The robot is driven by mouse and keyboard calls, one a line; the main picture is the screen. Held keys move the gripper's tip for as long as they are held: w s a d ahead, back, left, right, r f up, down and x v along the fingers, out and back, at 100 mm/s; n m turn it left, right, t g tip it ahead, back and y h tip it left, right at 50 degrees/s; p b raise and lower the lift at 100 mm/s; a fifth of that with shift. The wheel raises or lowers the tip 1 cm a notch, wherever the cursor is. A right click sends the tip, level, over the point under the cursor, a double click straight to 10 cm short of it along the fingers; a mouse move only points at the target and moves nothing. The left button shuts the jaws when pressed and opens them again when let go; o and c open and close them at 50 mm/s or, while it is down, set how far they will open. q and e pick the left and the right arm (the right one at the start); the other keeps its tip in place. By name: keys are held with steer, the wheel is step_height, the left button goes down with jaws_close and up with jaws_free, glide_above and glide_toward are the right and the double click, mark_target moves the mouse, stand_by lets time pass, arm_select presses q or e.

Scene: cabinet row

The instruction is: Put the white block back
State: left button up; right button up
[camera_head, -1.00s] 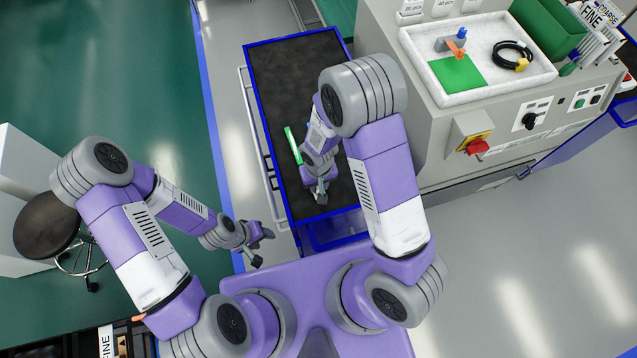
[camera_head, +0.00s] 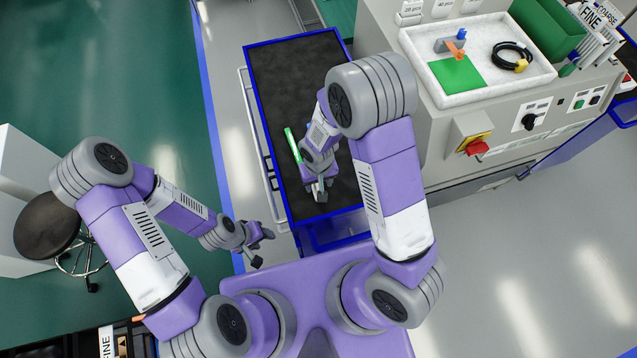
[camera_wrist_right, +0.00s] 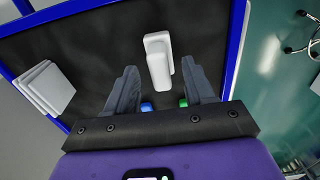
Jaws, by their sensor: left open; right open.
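In the right wrist view, a white block (camera_wrist_right: 158,60) with a stepped, L-like outline lies on the dark cart top. My right gripper (camera_wrist_right: 159,73) is open, with its fingertips on either side of the block's lower end. I cannot tell whether they touch it. In the head view, my right gripper (camera_head: 319,192) is over the near end of the cart, and my arm hides the block there. My left gripper (camera_head: 258,245) is open and empty, left of the cart's near corner.
The blue-rimmed cart (camera_head: 285,70) has a green strip (camera_head: 292,144) on it. White flat pieces (camera_wrist_right: 45,87) lie at the left in the wrist view. Small blue (camera_wrist_right: 146,106) and green (camera_wrist_right: 183,102) items show between the fingers. A white tray (camera_head: 480,95) tops the cabinet at right.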

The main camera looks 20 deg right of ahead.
arm_select(q)
steer(key=shift+r+p, duration=0.45)
steer(key=shift+r, duration=0.1)
arm_select(e)
step_height(320, 180, up, 10)
